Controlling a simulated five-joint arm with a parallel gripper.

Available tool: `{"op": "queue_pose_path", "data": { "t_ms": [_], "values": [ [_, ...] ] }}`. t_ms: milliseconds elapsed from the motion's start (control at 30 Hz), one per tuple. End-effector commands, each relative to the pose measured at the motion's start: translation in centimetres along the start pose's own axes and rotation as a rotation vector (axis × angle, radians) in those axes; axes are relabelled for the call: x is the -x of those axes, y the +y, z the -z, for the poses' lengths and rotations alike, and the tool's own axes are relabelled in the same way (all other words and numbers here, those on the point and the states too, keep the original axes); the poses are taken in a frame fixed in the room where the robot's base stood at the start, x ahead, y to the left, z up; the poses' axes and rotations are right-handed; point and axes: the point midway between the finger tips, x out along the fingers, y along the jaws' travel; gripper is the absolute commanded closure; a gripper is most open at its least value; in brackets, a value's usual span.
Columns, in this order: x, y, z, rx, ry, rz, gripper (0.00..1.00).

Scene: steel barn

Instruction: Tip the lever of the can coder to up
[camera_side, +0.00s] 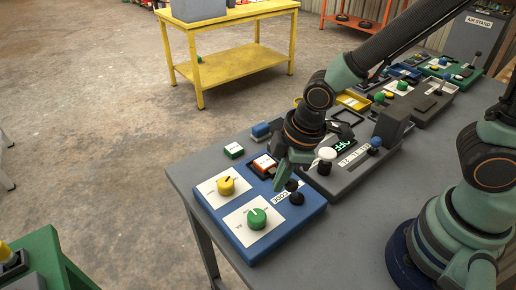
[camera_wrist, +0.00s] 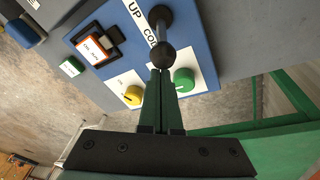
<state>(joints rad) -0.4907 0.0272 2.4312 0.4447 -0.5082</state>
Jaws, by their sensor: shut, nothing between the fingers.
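The can coder (camera_side: 235,222) is a blue box at the table's near corner, also in the wrist view (camera_wrist: 200,55). Its lever shows in the wrist view as a dark ball (camera_wrist: 165,57) on a thin stem rising from a round base (camera_wrist: 160,15), beside an "UP" label (camera_wrist: 134,10). In the side view, the lever's dark ball (camera_side: 292,185) is close to my gripper (camera_side: 281,181). My gripper's green fingers (camera_wrist: 160,78) are shut and empty, their tips right by the ball. I cannot tell whether they touch, or which way the lever leans.
The box also carries a yellow knob (camera_side: 226,185), a green knob (camera_side: 257,218) and an orange-and-white rocker switch (camera_side: 264,165). A grey panel (camera_side: 340,178) with a white-topped control stands close behind. More control boxes line the table farther back. Floor lies open beyond the front edge.

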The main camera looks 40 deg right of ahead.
Motion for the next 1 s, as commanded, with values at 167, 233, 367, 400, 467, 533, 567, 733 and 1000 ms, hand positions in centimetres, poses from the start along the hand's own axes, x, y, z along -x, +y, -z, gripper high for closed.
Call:
{"op": "queue_pose_path", "data": {
  "t_ms": [167, 233, 367, 400, 467, 533, 567, 733, 1000],
  "values": [
    [0.7, 0.9, -1.0, -0.005, -0.004, -0.008, 1.00],
    [1.1, 1.5, -1.8, -0.006, -0.010, -0.013, 1.00],
    [1.4, 2.0, -2.7, -0.001, -0.018, -0.016, 1.00],
    [1.4, 2.0, -2.7, 0.001, -0.019, -0.015, 1.00],
    [1.4, 2.0, -2.7, 0.001, -0.019, -0.015, 1.00],
    [1.4, 2.0, -2.7, 0.001, -0.018, -0.015, 1.00],
    [1.4, 2.0, -2.7, 0.001, -0.018, -0.015, 1.00],
    [1.4, 2.0, -2.6, 0.001, -0.018, -0.015, 1.00],
    [0.8, 1.4, -1.9, 0.003, -0.015, -0.009, 1.00]
  ]
}}
